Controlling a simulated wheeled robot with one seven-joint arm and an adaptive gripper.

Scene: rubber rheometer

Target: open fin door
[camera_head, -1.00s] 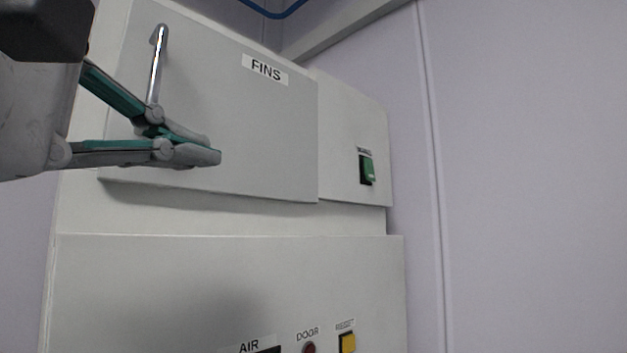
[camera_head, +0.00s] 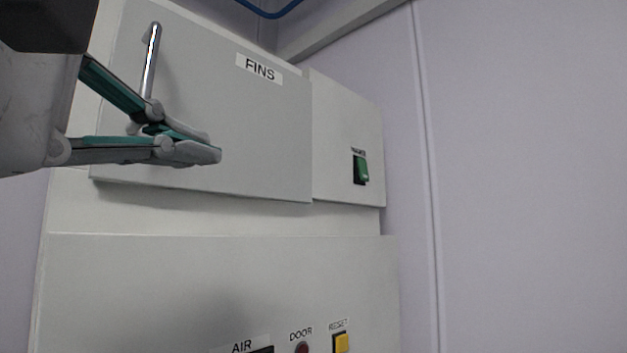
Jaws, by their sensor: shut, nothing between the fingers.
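The fin door (camera_head: 240,130) is a flat light-grey panel labelled FINS at the upper middle of the machine. It looks closed, sitting proud of the cabinet front. Its handle (camera_head: 150,62) is a vertical chrome bar near the door's left edge. My gripper (camera_head: 216,150) is shut with its fingertips together, pointing right in front of the door's left part. The fingers overlap the lower end of the handle in the picture and hide it. I cannot tell whether they touch the handle or the door. Nothing shows between the fingers.
A green switch (camera_head: 361,169) is on the panel right of the door. Below, a red DOOR button (camera_head: 302,348) and a yellow RESET button (camera_head: 341,342) sit on the lower cabinet (camera_head: 200,275). A plain wall (camera_head: 530,180) stands at the right.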

